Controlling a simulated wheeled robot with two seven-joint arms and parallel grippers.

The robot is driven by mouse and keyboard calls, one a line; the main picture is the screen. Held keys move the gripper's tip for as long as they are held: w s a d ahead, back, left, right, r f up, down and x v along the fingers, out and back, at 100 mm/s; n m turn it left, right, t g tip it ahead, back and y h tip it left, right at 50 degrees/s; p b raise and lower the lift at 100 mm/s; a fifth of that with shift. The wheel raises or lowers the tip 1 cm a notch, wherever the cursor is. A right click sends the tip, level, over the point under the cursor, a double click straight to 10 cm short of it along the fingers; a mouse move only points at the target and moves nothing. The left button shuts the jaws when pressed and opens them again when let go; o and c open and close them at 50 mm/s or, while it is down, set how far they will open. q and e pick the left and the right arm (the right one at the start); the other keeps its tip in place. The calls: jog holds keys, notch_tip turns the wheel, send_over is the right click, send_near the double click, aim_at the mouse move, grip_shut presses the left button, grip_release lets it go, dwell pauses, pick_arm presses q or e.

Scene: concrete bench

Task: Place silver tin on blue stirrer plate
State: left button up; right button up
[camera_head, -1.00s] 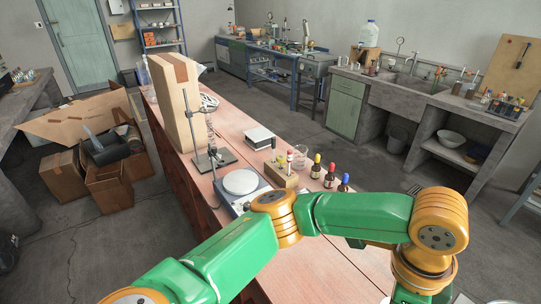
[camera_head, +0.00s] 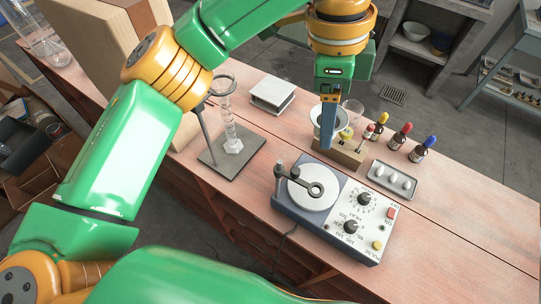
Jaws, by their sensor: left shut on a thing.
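The blue stirrer plate (camera_head: 337,214) stands on the bench, with a white round top (camera_head: 310,198) and a control panel on its right. A dark arm with a ring end reaches over the white top from a short post. My left gripper (camera_head: 328,138) points down behind the stirrer, above the wooden block. It is shut on a silvery round thing, seemingly the silver tin (camera_head: 316,112), largely hidden behind the blue finger. The grip itself is hard to see. My right gripper is not in view.
A wooden block (camera_head: 345,155) holds small vials, with a glass beaker (camera_head: 354,112) behind. Several dropper bottles (camera_head: 400,137) and a grey tray (camera_head: 391,180) stand to the right. A stand with a glass column (camera_head: 231,128) and a white box (camera_head: 272,94) are left. The front right bench is clear.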

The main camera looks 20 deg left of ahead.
pick_arm(q)
jog(key=f, duration=0.2)
jog(key=f+b, duration=0.1)
jog(key=shift+s+d+f, duration=0.2)
jog(key=shift+d+f, duration=0.1)
jog(key=shift+f, duration=0.1)
send_over(316, 178)
jog(key=s, duration=0.2)
notch_tip(316, 178, down, 5)
notch_tip(316, 178, down, 8)
jog(key=shift+a+f+p, duration=0.15)
jog(key=shift+f+p, duration=0.05)
jog(key=shift+p, duration=0.6)
jog(key=shift+f, duration=0.25)
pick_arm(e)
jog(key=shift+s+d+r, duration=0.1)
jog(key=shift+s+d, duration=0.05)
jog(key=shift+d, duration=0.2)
pick_arm(q)
jog(key=o, duration=1.1)
jog(key=shift+f, duration=0.1)
jog(key=shift+c, duration=0.2)
